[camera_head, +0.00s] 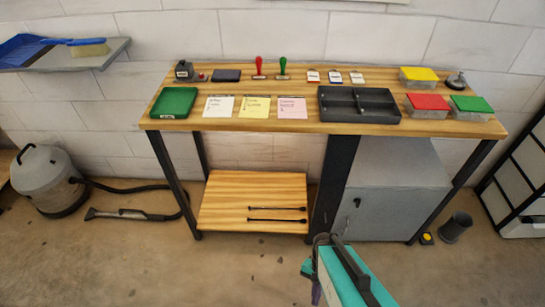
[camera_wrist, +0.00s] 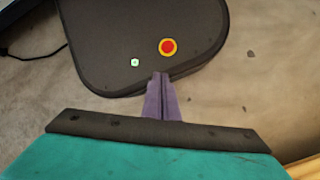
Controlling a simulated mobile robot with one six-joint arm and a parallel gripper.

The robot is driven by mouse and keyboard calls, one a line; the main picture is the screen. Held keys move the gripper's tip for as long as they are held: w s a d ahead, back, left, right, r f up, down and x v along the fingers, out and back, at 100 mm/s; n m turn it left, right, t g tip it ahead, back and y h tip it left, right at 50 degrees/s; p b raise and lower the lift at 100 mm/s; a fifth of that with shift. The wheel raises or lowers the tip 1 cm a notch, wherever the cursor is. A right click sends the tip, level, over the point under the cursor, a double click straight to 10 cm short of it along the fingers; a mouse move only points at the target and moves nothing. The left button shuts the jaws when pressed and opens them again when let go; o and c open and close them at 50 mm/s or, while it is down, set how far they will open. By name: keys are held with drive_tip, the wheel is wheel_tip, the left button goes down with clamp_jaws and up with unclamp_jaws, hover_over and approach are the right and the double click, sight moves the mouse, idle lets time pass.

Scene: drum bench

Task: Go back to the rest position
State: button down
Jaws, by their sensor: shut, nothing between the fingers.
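My gripper shows in the wrist view (camera_wrist: 161,78) with its two purple fingers pressed together, shut and empty, pointing down over my own dark base. In the head view its purple fingers (camera_head: 316,292) show partly at the bottom edge, beside the teal arm part. It hangs in front of the workbench (camera_head: 240,123), low and apart from it, touching nothing that I can see.
On the bench are a green tray (camera_head: 173,102), three note cards, a black divided tray (camera_head: 350,117), stamps and lidded boxes. A grey cabinet (camera_head: 392,200) stands beneath. A vacuum cleaner (camera_head: 47,180) stands at left, a dark cup (camera_head: 455,228) at right. The front floor is clear.

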drive_tip(key=shift+s+d+r+n, duration=0.1)
drive_tip(key=shift+d+n, duration=0.1)
drive_tip(key=shift+n, duration=0.9)
drive_tip(key=shift+d+f+n, duration=0.1)
drive_tip(key=shift+d+n, duration=0.1)
drive_tip(key=shift+n, duration=0.9)
drive_tip(key=shift+s+d+r+n, duration=0.1)
drive_tip(key=shift+d+n, duration=0.1)
drive_tip(key=shift+n, duration=0.9)
